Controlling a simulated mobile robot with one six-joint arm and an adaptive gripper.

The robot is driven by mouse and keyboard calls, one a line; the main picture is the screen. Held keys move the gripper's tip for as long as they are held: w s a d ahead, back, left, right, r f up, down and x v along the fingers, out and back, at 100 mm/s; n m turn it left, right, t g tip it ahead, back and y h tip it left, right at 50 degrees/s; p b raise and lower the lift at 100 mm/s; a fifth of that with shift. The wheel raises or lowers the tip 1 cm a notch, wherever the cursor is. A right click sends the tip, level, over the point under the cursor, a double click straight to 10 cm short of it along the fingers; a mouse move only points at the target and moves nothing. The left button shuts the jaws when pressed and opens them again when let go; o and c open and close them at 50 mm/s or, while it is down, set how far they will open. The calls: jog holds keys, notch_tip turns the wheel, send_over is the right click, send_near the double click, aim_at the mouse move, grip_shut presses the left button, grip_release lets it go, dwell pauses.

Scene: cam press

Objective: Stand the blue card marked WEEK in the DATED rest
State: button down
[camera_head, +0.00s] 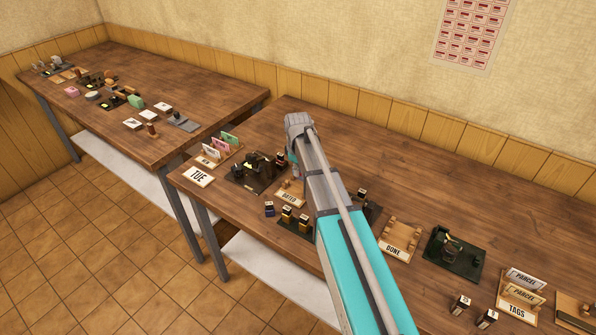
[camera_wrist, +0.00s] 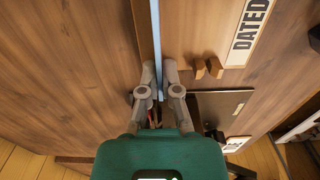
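A thin blue card (camera_wrist: 155,35) shows edge-on in the wrist view, so its marking cannot be read. My gripper (camera_wrist: 159,76) is shut on its near end, one finger on each side. The wooden DATED rest (camera_wrist: 190,30) is just beyond and to the right, with its label at the upper right and two small pegs on its near edge. The card overlaps the rest's left part in this view; I cannot tell whether it touches it. In the head view the DATED rest (camera_head: 290,190) is partly seen beside my arm, which hides the card and fingers.
A rack with green, pink and white cards (camera_head: 228,139) stands at the left behind the TUE plate (camera_head: 198,177). A dark press (camera_head: 255,172) sits between it and the rest. Stamps (camera_head: 287,214) stand in front. The DONE tray (camera_head: 400,240) is to the right.

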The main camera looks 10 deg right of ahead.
jog(key=shift+f, duration=0.25)
dwell(0.5)
jog(key=c, duration=0.7)
grip_release()
jog(key=o, duration=0.5)
jog(key=shift+o, duration=0.2)
jog(key=shift+r, duration=0.1)
jog(key=shift+r+p, duration=3.35)
jog(key=shift+r, duration=0.15)
jog(key=shift+s, duration=0.1)
